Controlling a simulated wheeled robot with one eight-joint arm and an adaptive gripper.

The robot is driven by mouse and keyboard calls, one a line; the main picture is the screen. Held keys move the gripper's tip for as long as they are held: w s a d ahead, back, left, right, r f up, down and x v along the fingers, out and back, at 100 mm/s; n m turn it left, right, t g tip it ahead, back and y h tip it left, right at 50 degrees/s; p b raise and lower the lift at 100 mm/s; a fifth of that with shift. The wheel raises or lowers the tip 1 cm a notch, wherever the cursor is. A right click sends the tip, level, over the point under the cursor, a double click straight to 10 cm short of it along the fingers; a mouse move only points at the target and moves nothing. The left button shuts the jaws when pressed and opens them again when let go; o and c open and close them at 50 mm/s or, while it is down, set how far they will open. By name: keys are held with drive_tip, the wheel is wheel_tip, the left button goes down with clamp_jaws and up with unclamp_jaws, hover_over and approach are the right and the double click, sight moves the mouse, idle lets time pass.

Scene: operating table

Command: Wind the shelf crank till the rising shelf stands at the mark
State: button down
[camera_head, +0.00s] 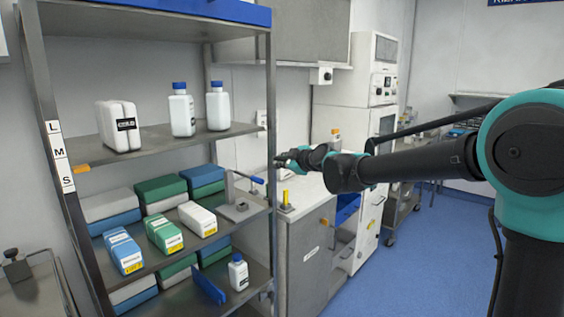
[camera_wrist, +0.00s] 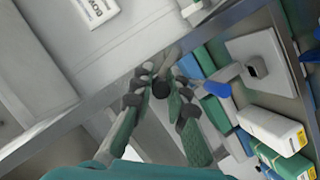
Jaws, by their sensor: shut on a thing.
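The shelf rack has a grey front post at each side. A strip on the left post (camera_head: 60,158) reads L, M, S from top to bottom. The shelf (camera_head: 160,143) carrying white bottles has an orange pointer (camera_head: 82,169) at its left front corner, level with the strip between M and S. My gripper (camera_head: 282,161) is at the rack's right front post. In the wrist view, my gripper (camera_wrist: 158,92) has its two fingers around a dark round knob (camera_wrist: 160,88), which appears to be the crank's grip. The rest of the crank is mostly hidden.
A metal fixture with a blue-tipped lever (camera_head: 257,180) stands near the post on the lower shelf, beside boxes (camera_head: 197,218). A white bottle (camera_head: 238,272) and blue panel (camera_head: 208,286) are below. A cabinet (camera_head: 305,240) stands right of the rack. The blue floor (camera_head: 430,260) is open.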

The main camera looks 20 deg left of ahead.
drive_tip(key=shift+w+d+r+m, duration=0.1)
drive_tip(key=shift+w+m, duration=0.1)
drive_tip(key=shift+m, duration=0.2)
idle(0.4)
drive_tip(key=shift+w+d+f+m+g+y, duration=0.3)
drive_tip(key=shift+w+m+g, duration=0.45)
drive_tip(key=shift+m+g, duration=0.6)
drive_tip(key=shift+w+d+f+m+g+y, duration=0.1)
drive_tip(key=shift+w+d+m+g+y, duration=0.55)
drive_tip(key=shift+m, duration=1.2)
drive_tip(key=shift+w+f+m+g+y, duration=0.25)
drive_tip(key=shift+w+m+g, duration=0.55)
drive_tip(key=shift+m+g, duration=0.65)
drive_tip(key=shift+m, duration=0.25)
drive_tip(key=c, duration=1.5)
unclamp_jaws()
